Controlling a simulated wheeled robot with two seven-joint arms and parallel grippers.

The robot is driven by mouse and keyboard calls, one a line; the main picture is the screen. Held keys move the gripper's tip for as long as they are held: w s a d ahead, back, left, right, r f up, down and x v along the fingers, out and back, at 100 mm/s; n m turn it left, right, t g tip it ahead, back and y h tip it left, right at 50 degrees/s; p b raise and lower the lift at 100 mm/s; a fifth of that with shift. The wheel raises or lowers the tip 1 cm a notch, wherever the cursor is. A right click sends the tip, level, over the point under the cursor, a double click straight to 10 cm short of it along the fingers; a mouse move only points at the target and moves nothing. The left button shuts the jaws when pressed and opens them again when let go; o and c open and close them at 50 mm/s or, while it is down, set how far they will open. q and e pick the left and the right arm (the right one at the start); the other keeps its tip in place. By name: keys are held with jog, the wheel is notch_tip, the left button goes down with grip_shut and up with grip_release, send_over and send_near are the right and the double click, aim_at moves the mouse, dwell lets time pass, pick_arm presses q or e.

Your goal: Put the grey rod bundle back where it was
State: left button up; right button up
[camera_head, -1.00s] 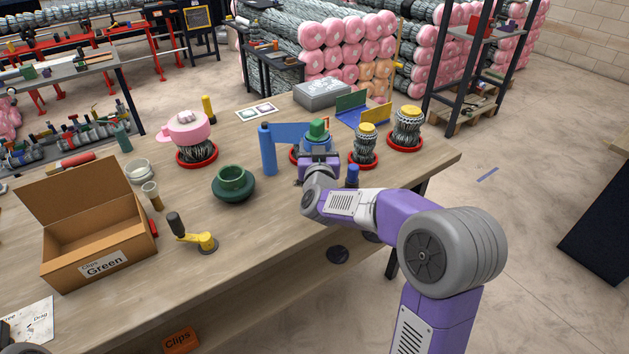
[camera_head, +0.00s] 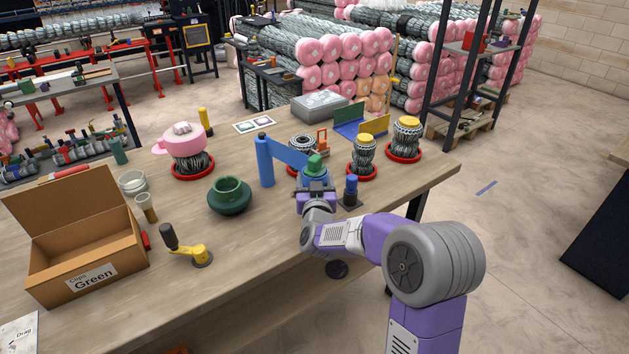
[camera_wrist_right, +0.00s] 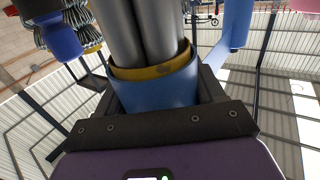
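In the right wrist view, which is upside down, the grey rod bundle (camera_wrist_right: 140,35) shows as thick grey rods coming out of a yellow ring (camera_wrist_right: 155,70) in a blue collar (camera_wrist_right: 160,92). The fingers of my right gripper lie on both sides of the collar. In the head view my right gripper (camera_head: 315,192) is at the collar (camera_head: 315,175), under a green top (camera_head: 315,163); the rods are hidden there. A blue panel reaches from a blue post (camera_head: 265,162) to the collar; whether they join I cannot tell. My left gripper is not in view.
A wire bundle (camera_head: 301,142) stands just behind. More bundles on red dishes stand right (camera_head: 364,153) and far right (camera_head: 406,140). A blue-topped knob (camera_head: 351,186) is close right of my gripper. A green pot (camera_head: 229,197) and a cardboard box (camera_head: 88,265) are left.

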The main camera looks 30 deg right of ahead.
jog(key=shift+o, duration=1.4)
jog(key=shift+r, duration=0.1)
jog(key=shift+s+a+r, duration=0.1)
jog(key=shift+r, duration=0.05)
jog(key=p+v, duration=0.1)
jog(key=v, duration=1.1)
jog(key=shift+p, duration=0.3)
